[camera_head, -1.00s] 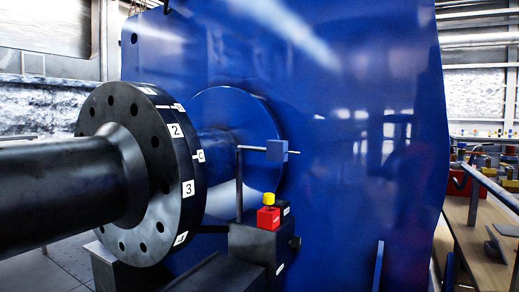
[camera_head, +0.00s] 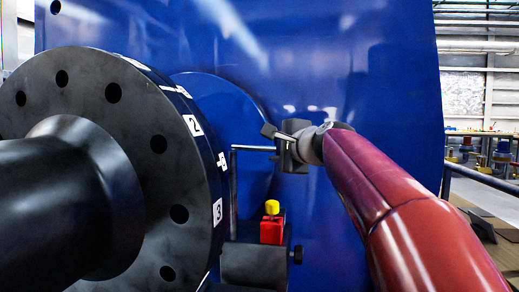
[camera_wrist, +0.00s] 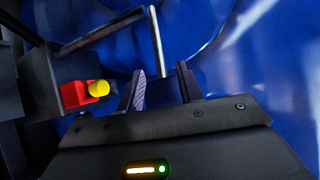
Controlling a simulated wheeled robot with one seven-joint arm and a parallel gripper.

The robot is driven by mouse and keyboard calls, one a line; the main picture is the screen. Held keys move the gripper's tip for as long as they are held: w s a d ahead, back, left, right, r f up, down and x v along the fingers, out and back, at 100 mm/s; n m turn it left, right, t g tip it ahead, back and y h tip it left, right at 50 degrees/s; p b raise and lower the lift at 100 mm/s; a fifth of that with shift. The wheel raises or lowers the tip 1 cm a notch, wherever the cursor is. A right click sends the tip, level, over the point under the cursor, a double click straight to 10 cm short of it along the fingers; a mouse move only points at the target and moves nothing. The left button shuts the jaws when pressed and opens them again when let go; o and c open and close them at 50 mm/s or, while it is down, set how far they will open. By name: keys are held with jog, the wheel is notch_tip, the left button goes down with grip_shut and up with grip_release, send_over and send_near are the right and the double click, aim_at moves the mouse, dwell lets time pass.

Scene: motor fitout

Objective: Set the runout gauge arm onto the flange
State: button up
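The runout gauge has an upright post (camera_head: 233,190) and a thin horizontal arm (camera_head: 252,148) that reaches right to my gripper (camera_head: 284,138). The arm's small block is hard to tell apart from my dark fingers. The dark flange (camera_head: 128,170), with bolt holes and numbered white labels on its rim, stands left of the post, apart from it. In the wrist view, my gripper (camera_wrist: 161,80) has its fingers spread, with a pale rod (camera_wrist: 157,42) running to between their tips. I see no clear contact.
A red block with a yellow knob (camera_head: 271,225) sits on the gauge's dark base (camera_head: 252,265), below my gripper; the knob also shows in the wrist view (camera_wrist: 97,88). A large blue housing (camera_head: 350,60) stands close behind. A bench with coloured parts is far right.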

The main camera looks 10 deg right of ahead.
aim_at(263, 148)
jog(key=p+x, duration=0.1)
jog(key=x, duration=0.5)
jog(key=shift+w+a+f, duration=0.1)
jog(key=shift+w+a, duration=0.05)
jog(key=shift+w, duration=0.1)
grip_shut()
